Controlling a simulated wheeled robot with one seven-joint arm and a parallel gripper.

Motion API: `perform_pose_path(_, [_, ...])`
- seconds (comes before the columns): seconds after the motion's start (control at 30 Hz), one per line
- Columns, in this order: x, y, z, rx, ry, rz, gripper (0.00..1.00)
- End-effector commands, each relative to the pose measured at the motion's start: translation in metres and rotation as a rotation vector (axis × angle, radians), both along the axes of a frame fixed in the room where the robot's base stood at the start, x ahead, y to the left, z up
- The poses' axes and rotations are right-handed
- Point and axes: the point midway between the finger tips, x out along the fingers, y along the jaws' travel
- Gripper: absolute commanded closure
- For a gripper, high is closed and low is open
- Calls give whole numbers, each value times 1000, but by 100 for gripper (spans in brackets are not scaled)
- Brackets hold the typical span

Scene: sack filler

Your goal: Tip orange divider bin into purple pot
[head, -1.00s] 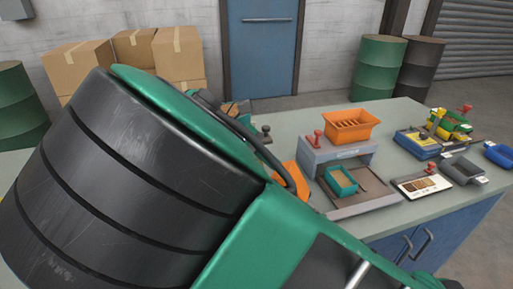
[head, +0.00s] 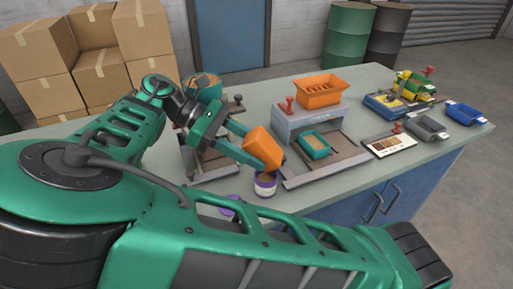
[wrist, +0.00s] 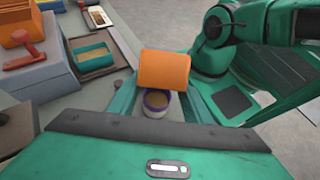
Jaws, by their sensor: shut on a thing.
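My gripper (head: 250,150) is shut on an orange bin (head: 263,148), which it holds tilted above the bench, left of the grey filler. In the wrist view, the orange bin (wrist: 165,70) lies between the fingertips and shows a smooth outer side. Its inside and any dividers are hidden. A purple pot (head: 265,187) stands upright on the bench just below the bin. In the wrist view, the pot (wrist: 157,102) shows a purple rim and brown contents, partly covered by the bin. I cannot tell whether bin and pot touch.
The grey filler (head: 305,122) carries an orange slotted hopper (head: 317,90) and a red knob. A teal tray (head: 315,146) with brown contents sits in it. Another purple item (head: 229,212) is partly hidden by my arm. Grey and blue scoops stand at the right.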

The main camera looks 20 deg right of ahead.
Motion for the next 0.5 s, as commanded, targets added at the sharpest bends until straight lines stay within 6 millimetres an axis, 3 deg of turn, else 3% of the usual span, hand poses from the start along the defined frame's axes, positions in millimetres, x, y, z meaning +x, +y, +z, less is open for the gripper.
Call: perform_pose_path(0.5, [0, -1, 6, 84, -44, 0, 77])
